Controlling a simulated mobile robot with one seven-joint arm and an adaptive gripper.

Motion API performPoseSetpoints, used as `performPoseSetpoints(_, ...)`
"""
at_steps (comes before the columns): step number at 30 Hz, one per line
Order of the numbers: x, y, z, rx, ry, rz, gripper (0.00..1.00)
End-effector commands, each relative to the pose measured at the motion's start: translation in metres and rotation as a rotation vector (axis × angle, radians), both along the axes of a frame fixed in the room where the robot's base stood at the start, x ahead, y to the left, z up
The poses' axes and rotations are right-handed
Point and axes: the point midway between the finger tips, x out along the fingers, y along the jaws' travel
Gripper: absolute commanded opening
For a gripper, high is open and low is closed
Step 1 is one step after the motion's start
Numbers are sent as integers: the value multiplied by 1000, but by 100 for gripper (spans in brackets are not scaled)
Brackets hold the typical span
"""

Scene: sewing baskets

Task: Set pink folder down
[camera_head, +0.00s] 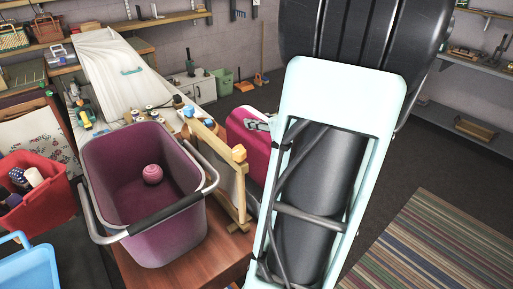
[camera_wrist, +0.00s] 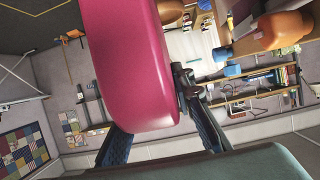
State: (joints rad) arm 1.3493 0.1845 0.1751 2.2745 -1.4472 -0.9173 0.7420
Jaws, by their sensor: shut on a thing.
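The pink folder (camera_head: 245,138) is a rounded magenta object, partly hidden behind my arm in the head view. It fills the upper middle of the wrist view (camera_wrist: 132,70). My gripper (camera_wrist: 162,138) is shut on the pink folder, with a dark finger on either side of its near end. In the head view a grey part of my gripper (camera_head: 258,124) shows against the folder. The folder is beside the wooden frame at the table's right side. I cannot tell whether its underside touches anything.
A purple basket (camera_head: 185,232) with a pink yarn ball (camera_head: 152,174) stands on the wooden table (camera_head: 215,262). A wooden frame (camera_head: 242,190) with orange and blue knobs stands between basket and folder. A red basket (camera_head: 45,205) is at left. Open floor lies right, with a striped rug (camera_head: 430,245).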

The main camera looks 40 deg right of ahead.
Motion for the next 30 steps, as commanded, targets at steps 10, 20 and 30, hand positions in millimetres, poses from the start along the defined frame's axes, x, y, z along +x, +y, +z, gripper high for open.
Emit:
performPoseSetpoints(10, 0, 0, -39, 3, -1, -1, 0)
performPoseSetpoints(20, 0, 0, -45, -2, -2, -1, 0)
performPoseSetpoints(30, 0, 0, -48, -1, 0, 0, 40)
